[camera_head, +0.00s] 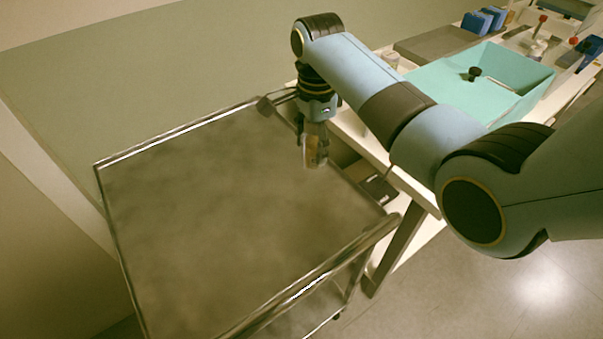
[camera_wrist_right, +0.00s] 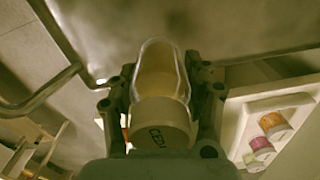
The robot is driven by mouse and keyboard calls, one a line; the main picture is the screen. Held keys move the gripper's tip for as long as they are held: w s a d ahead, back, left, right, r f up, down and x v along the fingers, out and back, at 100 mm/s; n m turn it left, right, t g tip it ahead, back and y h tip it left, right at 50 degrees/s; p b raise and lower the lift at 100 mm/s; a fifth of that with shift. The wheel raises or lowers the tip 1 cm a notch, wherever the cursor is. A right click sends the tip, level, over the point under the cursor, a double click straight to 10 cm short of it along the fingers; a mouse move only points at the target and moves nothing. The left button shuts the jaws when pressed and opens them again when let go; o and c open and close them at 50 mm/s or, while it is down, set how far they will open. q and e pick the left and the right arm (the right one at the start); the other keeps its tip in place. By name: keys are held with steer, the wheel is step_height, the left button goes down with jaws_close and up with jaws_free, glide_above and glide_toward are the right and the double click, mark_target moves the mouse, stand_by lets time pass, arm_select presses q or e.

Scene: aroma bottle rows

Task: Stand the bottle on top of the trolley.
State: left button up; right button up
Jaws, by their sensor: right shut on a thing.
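The trolley (camera_head: 220,190) is a metal cart with a flat, mottled top and a raised rail around it. My right gripper (camera_head: 314,142) is over the right part of the trolley top, near its right rail. It is shut on the bottle (camera_head: 315,152), a small clear bottle with amber contents. My left gripper is not in view.
A white bench stands right of the trolley, with a teal box (camera_head: 480,85), blue items (camera_head: 483,21) and small bottles. Several coloured small things (camera_wrist_right: 272,125) sit in a pale tray in the wrist view. The trolley top is otherwise bare.

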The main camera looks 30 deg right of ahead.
steer(key=s+a+f, duration=0.2)
steer(key=s+a, duration=0.1)
steer(key=shift+a+f+p, duration=0.15)
steer(key=shift+f+p, duration=0.2)
steer(key=shift+f, duration=0.05)
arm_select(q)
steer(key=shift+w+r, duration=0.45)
arm_select(e)
steer(key=shift+f, duration=1.9)
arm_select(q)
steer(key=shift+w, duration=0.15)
arm_select(e)
steer(key=o, duration=1.4)
steer(key=shift+f, duration=0.15)
steer(key=shift+c, duration=0.2)
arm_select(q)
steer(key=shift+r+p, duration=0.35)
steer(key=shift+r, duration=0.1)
arm_select(e)
step_height(320, 180, up, 12)
